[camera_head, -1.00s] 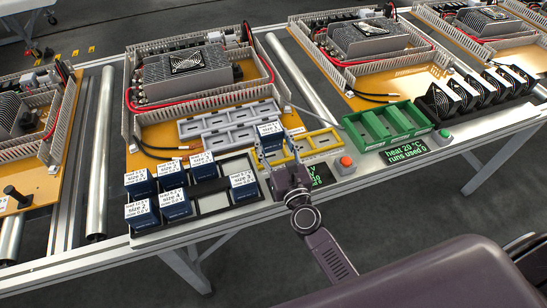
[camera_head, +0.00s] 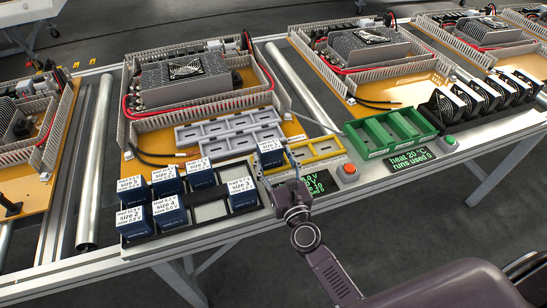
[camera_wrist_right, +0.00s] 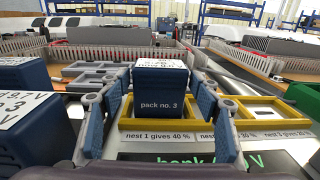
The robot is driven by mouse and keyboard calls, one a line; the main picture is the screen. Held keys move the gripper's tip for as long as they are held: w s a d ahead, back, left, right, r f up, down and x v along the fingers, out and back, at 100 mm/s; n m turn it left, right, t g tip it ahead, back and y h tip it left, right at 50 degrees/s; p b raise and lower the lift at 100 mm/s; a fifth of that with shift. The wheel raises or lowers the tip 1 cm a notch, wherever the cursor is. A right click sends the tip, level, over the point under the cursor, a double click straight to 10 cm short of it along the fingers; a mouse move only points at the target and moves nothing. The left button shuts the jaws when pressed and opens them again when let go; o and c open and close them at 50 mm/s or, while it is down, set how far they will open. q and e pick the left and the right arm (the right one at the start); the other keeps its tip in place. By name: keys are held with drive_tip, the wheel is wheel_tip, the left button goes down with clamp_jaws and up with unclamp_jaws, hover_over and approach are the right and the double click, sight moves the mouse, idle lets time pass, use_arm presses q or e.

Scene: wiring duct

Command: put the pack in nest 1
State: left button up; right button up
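The dark blue pack no. 3 (camera_wrist_right: 160,104) has a white labelled top and stands upright at nest 1 of the yellow frame (camera_head: 318,150). Its top shows in the head view (camera_head: 271,147). The wrist view reads "nest 1 gives 40 %" just in front of it. Whether the pack bears fully on the nest floor is hidden. My left gripper is not in view.
Several other blue packs stand in the black tray (camera_head: 211,211) at left. A grey frame (camera_head: 226,132) lies behind. At right are a green tray (camera_head: 388,128), a red button (camera_head: 349,168) and displays. The yellow frame's other nests are empty.

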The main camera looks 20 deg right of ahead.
drive_tip(key=shift+o, duration=0.8)
drive_tip(key=shift+r, duration=0.2)
drive_tip(key=shift+s+f, duration=0.15)
drive_tip(key=shift+s, duration=0.2)
drive_tip(key=s+b, duration=0.2)
drive_tip(key=s, duration=0.8)
drive_tip(key=shift+s, duration=0.7)
